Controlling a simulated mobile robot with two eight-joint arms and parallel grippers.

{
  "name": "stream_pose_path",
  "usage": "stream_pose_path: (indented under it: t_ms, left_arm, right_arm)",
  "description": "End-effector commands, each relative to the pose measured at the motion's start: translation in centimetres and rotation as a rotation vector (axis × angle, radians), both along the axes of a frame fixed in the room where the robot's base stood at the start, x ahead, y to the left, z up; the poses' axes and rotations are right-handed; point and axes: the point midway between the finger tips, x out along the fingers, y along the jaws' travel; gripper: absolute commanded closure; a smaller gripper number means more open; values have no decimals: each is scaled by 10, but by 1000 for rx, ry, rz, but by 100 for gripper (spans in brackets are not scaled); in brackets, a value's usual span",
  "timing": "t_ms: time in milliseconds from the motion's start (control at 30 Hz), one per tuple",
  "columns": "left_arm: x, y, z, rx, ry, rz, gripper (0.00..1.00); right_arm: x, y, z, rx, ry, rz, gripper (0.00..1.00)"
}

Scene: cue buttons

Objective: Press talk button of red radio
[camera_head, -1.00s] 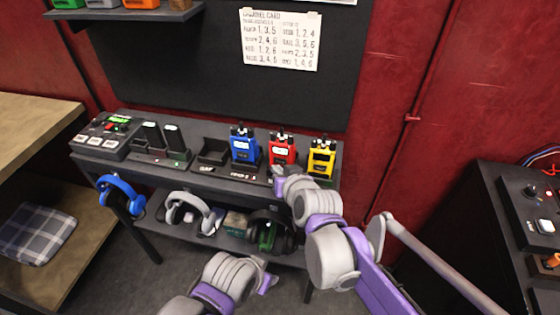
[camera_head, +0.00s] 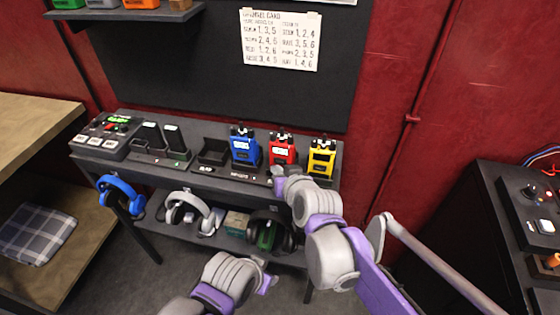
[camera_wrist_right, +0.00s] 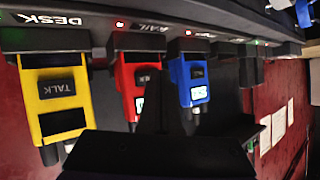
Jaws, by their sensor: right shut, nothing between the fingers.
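The red radio (camera_head: 282,150) stands in its dock on the black shelf, between the blue radio (camera_head: 244,147) and the yellow radio (camera_head: 321,158). In the right wrist view, the picture is turned over and the red radio (camera_wrist_right: 139,80) has a dark TALK button (camera_wrist_right: 145,76) on its front. My right gripper (camera_head: 279,184) is shut and empty, just in front of and below the red radio. In the wrist view its dark fingers (camera_wrist_right: 157,100) cover part of the red radio's right side. I cannot tell whether they touch it. My left gripper (camera_head: 268,280) is low in front of the shelf; its jaws are unclear.
An empty dock (camera_head: 214,152) and dark handsets (camera_head: 164,140) sit left of the blue radio. Blue headphones (camera_head: 120,195) hang at the left end. Grey headphones (camera_head: 188,212) are on the lower shelf. A console (camera_head: 530,200) stands at the right.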

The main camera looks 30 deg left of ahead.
Motion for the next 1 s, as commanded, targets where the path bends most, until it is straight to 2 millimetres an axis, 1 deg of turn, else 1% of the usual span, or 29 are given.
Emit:
stream_pose_path:
  t_ms: [600, 867, 1000]
  left_arm:
    - [0, 0, 0, 0, 0, 0, 50]
    - [0, 0, -1, 0, 0, 0, 50]
    - [0, 0, -1, 0, 0, 0, 50]
  right_arm:
    - [0, 0, 0, 0, 0, 0, 100]
    - [8, 1, 0, 1, 1, 0, 100]
    - [8, 2, 0, 0, 0, 0, 100]
